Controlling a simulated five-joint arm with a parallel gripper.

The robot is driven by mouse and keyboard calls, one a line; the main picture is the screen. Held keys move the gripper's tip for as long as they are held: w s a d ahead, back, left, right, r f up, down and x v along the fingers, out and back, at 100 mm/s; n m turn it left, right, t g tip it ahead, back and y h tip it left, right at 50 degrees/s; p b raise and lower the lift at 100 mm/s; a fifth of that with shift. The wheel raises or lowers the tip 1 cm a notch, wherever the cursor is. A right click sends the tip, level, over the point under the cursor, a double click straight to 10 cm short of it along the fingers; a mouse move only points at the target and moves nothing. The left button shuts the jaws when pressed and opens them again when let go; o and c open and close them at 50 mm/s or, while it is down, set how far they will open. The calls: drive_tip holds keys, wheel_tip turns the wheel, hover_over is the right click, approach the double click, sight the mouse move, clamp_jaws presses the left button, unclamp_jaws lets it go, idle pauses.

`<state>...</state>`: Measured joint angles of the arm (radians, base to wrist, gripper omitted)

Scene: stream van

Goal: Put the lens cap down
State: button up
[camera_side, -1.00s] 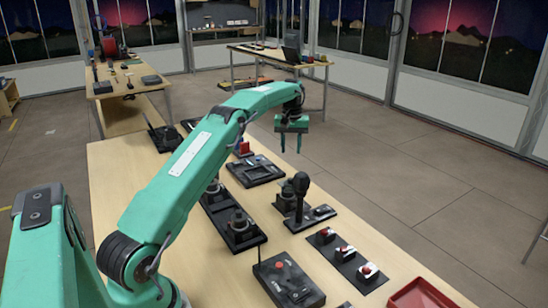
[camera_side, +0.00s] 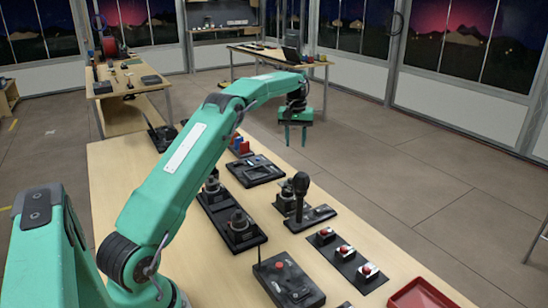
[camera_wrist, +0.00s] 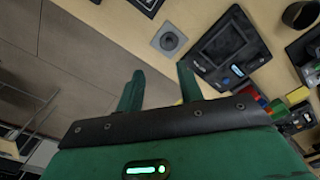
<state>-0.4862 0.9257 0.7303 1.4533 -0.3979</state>
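My gripper (camera_side: 297,145) hangs over the far right edge of the bench in the side view, fingers pointing down. In the wrist view its two fingers (camera_wrist: 160,69) stand apart with nothing visible between them. A grey square piece with a dark round centre (camera_wrist: 168,40) lies on the wood beyond the fingertips in the wrist view. I cannot tell whether its dark round part is the lens cap. No other lens cap can be made out in either view.
A black panel device (camera_side: 256,170) sits near red and blue blocks (camera_side: 240,146). A black upright-handled device (camera_side: 300,195), button boxes (camera_side: 345,253) and a red tray (camera_side: 418,296) occupy the bench. Bare wood shows between them; open floor lies beyond the right edge.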

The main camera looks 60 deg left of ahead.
drive_tip(key=s+d+r+m+t, duration=0.1)
drive_tip(key=s+d+r+m, duration=0.2)
drive_tip(key=s+d+r, duration=0.5)
drive_tip(key=s+d+r+m+t, duration=0.2)
drive_tip(key=s+d+r, duration=0.2)
drive_tip(key=d+r, duration=0.5)
drive_tip(key=s+d+f+m, duration=0.1)
drive_tip(key=s+d+f, duration=0.2)
drive_tip(key=s, duration=0.4)
drive_tip(key=s+d+f+m+t, duration=0.1)
drive_tip(key=s+d+f+m, duration=0.1)
drive_tip(key=s+d, duration=0.3)
drive_tip(key=s+d+f+m+t, duration=0.1)
drive_tip(key=s+d+f, duration=0.3)
drive_tip(key=s, duration=0.6)
drive_tip(key=shift+d+m, duration=0.4)
drive_tip(key=shift+m, duration=0.2)
